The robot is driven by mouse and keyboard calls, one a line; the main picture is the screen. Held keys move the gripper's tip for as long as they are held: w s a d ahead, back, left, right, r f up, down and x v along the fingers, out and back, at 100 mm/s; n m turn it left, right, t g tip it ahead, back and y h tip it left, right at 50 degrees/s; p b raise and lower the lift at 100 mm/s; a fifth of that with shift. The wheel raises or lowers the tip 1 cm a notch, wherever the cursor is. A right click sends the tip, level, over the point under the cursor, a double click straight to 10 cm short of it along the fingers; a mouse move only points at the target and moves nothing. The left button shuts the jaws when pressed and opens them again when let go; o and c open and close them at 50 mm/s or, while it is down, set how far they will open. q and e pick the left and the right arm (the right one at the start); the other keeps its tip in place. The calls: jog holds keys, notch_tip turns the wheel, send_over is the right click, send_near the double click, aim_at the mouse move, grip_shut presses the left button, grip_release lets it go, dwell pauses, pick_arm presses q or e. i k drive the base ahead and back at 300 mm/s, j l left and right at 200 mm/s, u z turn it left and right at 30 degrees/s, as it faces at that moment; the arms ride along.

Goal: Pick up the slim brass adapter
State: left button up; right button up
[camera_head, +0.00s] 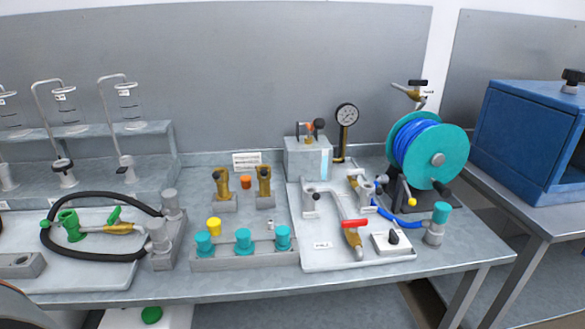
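I cannot tell for certain which piece is the slim brass adapter. Two upright brass fittings with dark ends stand in grey blocks at the middle back of the bench: a left brass fitting (222,185) and a right brass fitting (264,182). A brass valve with a red handle (353,238) lies at the front of the white tray. Another brass piece with a green lever (118,228) lies inside the black hose loop at the left. Neither of my grippers is in view.
An orange piece (246,182) sits between the brass fittings. The white tray (325,258), blue hose reel (436,158) and black hose (95,258) crowd both sides.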

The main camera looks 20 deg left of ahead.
aim_at(264, 184)
jog(key=u, duration=1.35)
